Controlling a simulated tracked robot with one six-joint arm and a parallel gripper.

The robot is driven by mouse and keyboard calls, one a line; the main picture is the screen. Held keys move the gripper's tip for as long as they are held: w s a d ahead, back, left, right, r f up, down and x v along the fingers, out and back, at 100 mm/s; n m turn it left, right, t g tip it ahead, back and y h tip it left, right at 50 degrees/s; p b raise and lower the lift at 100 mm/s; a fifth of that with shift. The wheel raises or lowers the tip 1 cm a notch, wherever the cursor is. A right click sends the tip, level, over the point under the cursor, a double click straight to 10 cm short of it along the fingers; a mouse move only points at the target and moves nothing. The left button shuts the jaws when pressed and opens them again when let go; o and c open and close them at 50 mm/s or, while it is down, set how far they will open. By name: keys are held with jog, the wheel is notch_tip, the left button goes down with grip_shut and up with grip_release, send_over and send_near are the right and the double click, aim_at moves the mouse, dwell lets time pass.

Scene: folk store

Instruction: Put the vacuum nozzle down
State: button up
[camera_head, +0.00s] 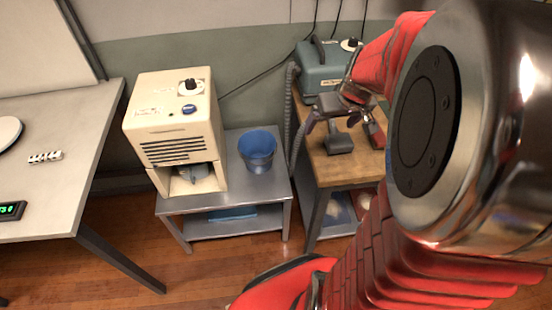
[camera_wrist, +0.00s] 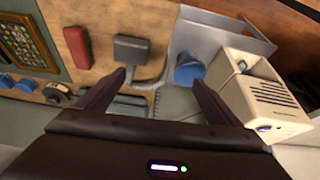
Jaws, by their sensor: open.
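The vacuum nozzle, a dark grey block (camera_head: 339,143), lies on the wooden-topped table (camera_head: 350,173). In the wrist view the nozzle (camera_wrist: 131,49) lies just beyond the tip of the left finger, with its ribbed grey hose (camera_wrist: 150,82) running off beside it. My gripper (camera_head: 343,128) is open above the table, with the nozzle below and between its fingers in the head view. In the wrist view my gripper (camera_wrist: 162,80) has nothing held between its fingers. Whether a finger touches the nozzle I cannot tell.
A teal machine (camera_head: 325,70) stands at the table's back. A red object (camera_head: 376,133) lies right of the nozzle. To the left, a metal table (camera_head: 240,196) carries a blue bucket (camera_head: 257,148) and a beige machine (camera_head: 177,120). A light desk (camera_head: 70,150) stands farther left.

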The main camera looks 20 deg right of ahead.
jog(key=s+a+r+n, duration=0.1)
jog(key=s+a+r, duration=0.2)
jog(key=a, duration=0.4)
jog(key=s+a+r, duration=0.3)
jog(key=s+a, duration=0.2)
jog(key=a, duration=0.3)
jog(key=s+a+r+n+t+y, duration=0.1)
jog(key=s+a+r, duration=0.2)
jog(key=a, duration=0.4)
jog(key=shift+s+a+r+n, duration=0.15)
jog(key=shift+s+a+n, duration=0.15)
jog(key=shift+s, duration=0.25)
jog(key=shift+d, duration=0.1)
